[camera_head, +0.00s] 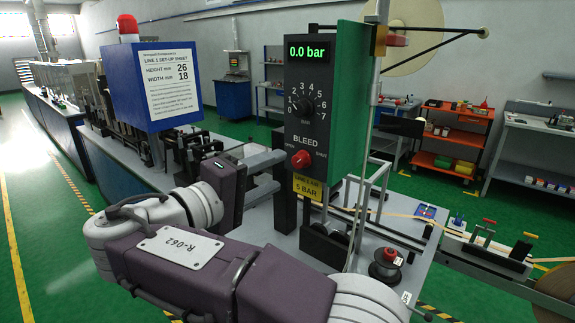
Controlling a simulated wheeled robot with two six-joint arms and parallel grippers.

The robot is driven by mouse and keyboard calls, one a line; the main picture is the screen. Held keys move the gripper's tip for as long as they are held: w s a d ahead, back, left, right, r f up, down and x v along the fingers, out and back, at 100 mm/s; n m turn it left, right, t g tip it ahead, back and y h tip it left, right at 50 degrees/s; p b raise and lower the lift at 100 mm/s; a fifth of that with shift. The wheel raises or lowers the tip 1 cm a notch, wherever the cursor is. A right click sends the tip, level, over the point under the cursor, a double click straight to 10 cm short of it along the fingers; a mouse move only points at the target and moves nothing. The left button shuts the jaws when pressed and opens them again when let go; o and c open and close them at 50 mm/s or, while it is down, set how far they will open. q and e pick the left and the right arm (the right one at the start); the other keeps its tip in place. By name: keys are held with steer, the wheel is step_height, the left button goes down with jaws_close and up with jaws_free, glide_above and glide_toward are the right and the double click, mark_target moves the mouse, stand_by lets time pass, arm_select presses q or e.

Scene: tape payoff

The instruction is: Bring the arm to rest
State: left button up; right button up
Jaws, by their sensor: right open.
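My right arm comes in from the bottom right, with a purple link marked R-062 (182,250), and bends back at the left. Its gripper (272,175) points right, just left of the lower part of the control panel. Its two dark fingers are apart, with nothing seen between them. Whether it touches anything behind it I cannot tell. The panel (309,110) shows 0.0 bar on its green display (308,51). It has a black dial (308,106) and a red BLEED knob (301,159). My left gripper is not in view.
A blue box with a set-up sheet (171,75) and a red lamp (128,27) stands behind my arm. The machine bench (255,236) lies below the panel, with a dark spool (386,267) at right. An orange cart (450,140) stands behind. Green floor is open at left.

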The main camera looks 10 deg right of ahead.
steer(key=shift+v, duration=1.1)
steer(key=w+d+f+n+g+y+p, duration=0.1)
steer(key=d+f+n+g+y+p, duration=0.3)
steer(key=f, duration=0.7)
steer(key=d+f+m+g+y+b, duration=0.1)
steer(key=d+f+g+y, duration=0.1)
steer(key=d+f, duration=0.65)
steer(key=s+f+m+g+y+p, duration=0.3)
steer(key=s+f+m+y, duration=0.5)
steer(key=s+f, duration=0.5)
step_height(320, 180, down, 4)
steer(key=shift+a+r+m+g, duration=0.1)
steer(key=shift+a+m+g, duration=0.2)
steer(key=shift+a+m, duration=0.15)
